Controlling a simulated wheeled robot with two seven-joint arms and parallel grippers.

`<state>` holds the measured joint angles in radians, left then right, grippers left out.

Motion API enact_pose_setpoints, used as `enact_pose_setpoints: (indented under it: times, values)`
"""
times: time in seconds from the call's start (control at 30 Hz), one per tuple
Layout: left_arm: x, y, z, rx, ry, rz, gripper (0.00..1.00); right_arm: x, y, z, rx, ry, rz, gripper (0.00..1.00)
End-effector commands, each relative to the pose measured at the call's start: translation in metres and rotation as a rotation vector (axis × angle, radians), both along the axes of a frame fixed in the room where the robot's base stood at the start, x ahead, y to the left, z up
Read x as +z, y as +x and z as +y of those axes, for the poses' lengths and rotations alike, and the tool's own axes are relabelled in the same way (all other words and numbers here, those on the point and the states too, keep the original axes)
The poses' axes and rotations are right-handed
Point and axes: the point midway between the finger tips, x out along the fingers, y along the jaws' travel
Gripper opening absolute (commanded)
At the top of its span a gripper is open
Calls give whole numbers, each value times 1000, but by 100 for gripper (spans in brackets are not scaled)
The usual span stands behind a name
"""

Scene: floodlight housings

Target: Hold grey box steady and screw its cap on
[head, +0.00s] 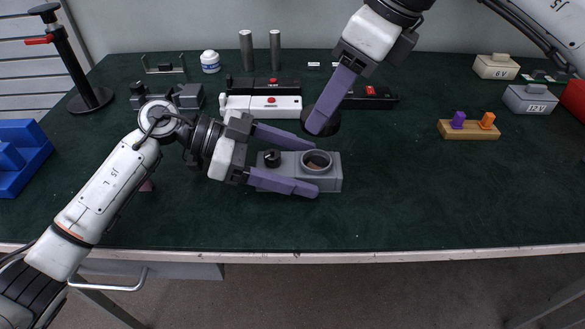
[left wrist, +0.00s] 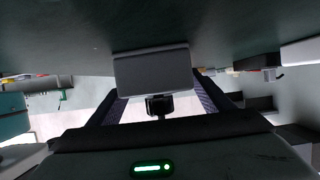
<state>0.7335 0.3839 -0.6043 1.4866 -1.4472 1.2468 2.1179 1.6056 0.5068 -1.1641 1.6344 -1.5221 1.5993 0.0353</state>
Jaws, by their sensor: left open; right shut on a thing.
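The grey box (head: 291,164) lies on the green table, with a round open collar on its right part and a black knob on its left part. My left gripper (head: 314,168) is open, with one purple finger behind the box and one along its front. In the left wrist view the box (left wrist: 152,72) shows between the spread fingers; contact cannot be told. My right gripper (head: 318,131) is shut on a dark round cap (head: 334,124). The cap is behind and above the collar, apart from it, and partly hidden by the purple fingers.
A white unit (head: 262,105) with a red button and a black unit (head: 372,97) stand just behind. A wooden block (head: 468,133) with purple and orange pegs and a light grey box (head: 529,99) are at right. The front right table is clear.

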Motion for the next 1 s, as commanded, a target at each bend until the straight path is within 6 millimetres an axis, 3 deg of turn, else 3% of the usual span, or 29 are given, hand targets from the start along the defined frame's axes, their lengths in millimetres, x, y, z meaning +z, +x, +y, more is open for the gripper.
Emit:
enact_pose_setpoints:
  times: [0.17, 0.53, 0.67, 1.0]
  values:
    - [0, 0, 0, 0, 0, 0, 72, 0, 0, 0, 0, 0, 0, 25]
    - [0, 0, 0, 0, 0, 0, 11, 0, 0, 0, 0, 0, 0, 25]
    - [0, 0, 0, -1, 0, 0, 11, -5, 0, 0, 0, 0, 1, 25]
    - [0, 0, 0, 0, 0, 0, 11, -48, 0, 1, 0, 9, -4, 25]
